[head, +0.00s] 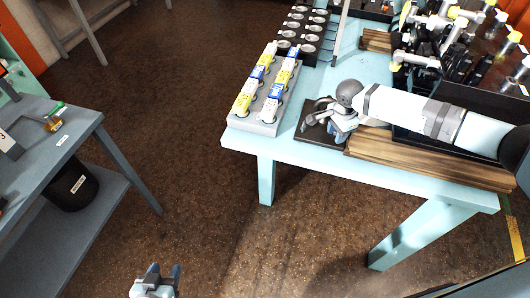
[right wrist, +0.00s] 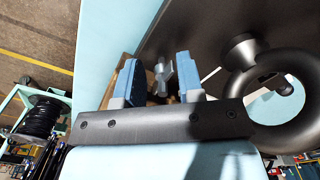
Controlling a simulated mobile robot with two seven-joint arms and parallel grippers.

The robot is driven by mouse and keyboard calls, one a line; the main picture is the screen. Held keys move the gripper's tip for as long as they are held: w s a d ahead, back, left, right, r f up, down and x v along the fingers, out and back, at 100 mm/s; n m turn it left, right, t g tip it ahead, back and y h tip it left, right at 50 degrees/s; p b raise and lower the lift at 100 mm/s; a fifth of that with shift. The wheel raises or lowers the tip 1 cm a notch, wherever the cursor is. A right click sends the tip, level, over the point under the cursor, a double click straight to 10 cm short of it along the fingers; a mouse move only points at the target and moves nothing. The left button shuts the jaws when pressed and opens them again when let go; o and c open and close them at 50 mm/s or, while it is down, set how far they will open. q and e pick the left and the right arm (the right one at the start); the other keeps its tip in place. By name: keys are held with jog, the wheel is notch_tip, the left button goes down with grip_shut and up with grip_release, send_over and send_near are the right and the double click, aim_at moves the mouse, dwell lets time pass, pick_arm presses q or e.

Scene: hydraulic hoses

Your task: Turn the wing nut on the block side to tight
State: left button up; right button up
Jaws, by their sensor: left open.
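My right gripper (head: 322,118) is low over a dark plate (head: 312,136) near the front edge of the light-blue table. In the right wrist view its two blue-padded fingers (right wrist: 158,82) are apart. A small grey winged piece (right wrist: 162,74), which looks like the wing nut, shows in the gap between them. I cannot tell whether either finger touches it. Beside it in that view are a thick dark ring (right wrist: 232,84) and a round dark knob (right wrist: 242,48). In the head view the gripper hides the wing nut. My left gripper (head: 164,272) is open and empty, over the floor.
A grey rack (head: 262,126) with yellow, white and blue pieces stands left of my right gripper. Wooden boards (head: 430,160) and a dark bin (head: 410,134) of fittings lie to the right. A grey bench (head: 50,150) stands at the left, with open floor between.

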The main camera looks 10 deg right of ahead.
jog(key=shift+s+r+n+p, duration=0.15)
jog(key=shift+r+n+p, duration=0.15)
jog(key=shift+n, duration=0.4)
notch_tip(320, 180, up, 13)
jog(key=b, duration=0.3)
pick_arm(q)
jog(key=shift+f+b, duration=0.65)
jog(key=shift+f, duration=0.8)
pick_arm(e)
jog(key=s+a+f+m+y, duration=0.1)
jog(key=s+a+m+y, duration=0.1)
jog(key=a, duration=0.6)
jog(key=s+a+f+m+y, duration=0.2)
jog(key=s+a+m+y, duration=0.1)
jog(key=s+a+y, duration=0.2)
jog(key=s+a+f+m+y, duration=0.1)
jog(key=s+a+m+y, duration=0.2)
jog(key=a+y, duration=0.4)
jog(key=shift+s+a+f+g, duration=0.15)
jog(key=shift+a+f+g, duration=0.2)
jog(key=shift+a, duration=2.65)
